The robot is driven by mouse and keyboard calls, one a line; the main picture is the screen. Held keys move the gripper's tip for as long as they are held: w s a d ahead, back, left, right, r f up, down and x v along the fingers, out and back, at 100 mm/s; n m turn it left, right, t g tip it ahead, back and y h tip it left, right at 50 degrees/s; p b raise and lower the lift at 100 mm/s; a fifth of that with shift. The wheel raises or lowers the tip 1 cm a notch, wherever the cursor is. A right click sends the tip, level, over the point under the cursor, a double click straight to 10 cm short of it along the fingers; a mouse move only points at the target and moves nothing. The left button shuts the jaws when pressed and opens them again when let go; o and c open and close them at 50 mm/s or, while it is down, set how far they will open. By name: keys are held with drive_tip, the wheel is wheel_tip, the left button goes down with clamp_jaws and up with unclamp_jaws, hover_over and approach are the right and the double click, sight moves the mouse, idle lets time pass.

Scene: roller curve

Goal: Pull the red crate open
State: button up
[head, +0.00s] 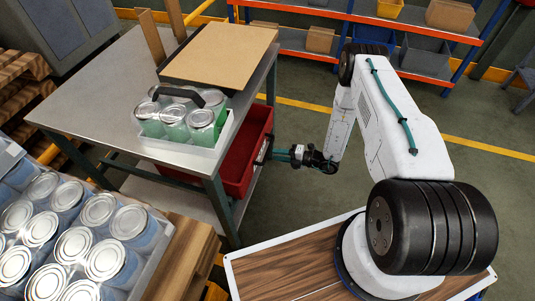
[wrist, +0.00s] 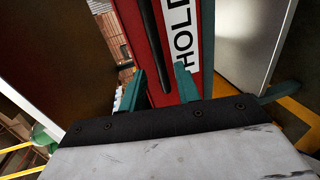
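The red crate (head: 241,165) sits under the tabletop of the steel table, with its front end facing my arm. In the wrist view its red front (wrist: 205,50) fills the middle and bears a white label reading "HOLD". A dark bar handle (wrist: 148,40) runs along that front; it also shows in the head view (head: 264,150). My gripper (head: 273,154) is at the crate's front. In the wrist view its two teal fingers (wrist: 160,75) stand apart, one on each side of the handle, with gaps visible.
The steel table (head: 95,90) carries a white tray of cans (head: 185,150) and a brown board (head: 222,52). A crate of cans (head: 150,262) stands at the lower left. Blue-and-orange shelving (head: 400,50) lines the back. The floor right of the table is clear.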

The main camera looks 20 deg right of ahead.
sight(267, 153)
drive_tip(key=x, duration=0.5)
drive_tip(key=shift+w+a, duration=0.15)
drive_tip(key=shift+a, duration=0.2)
clamp_jaws()
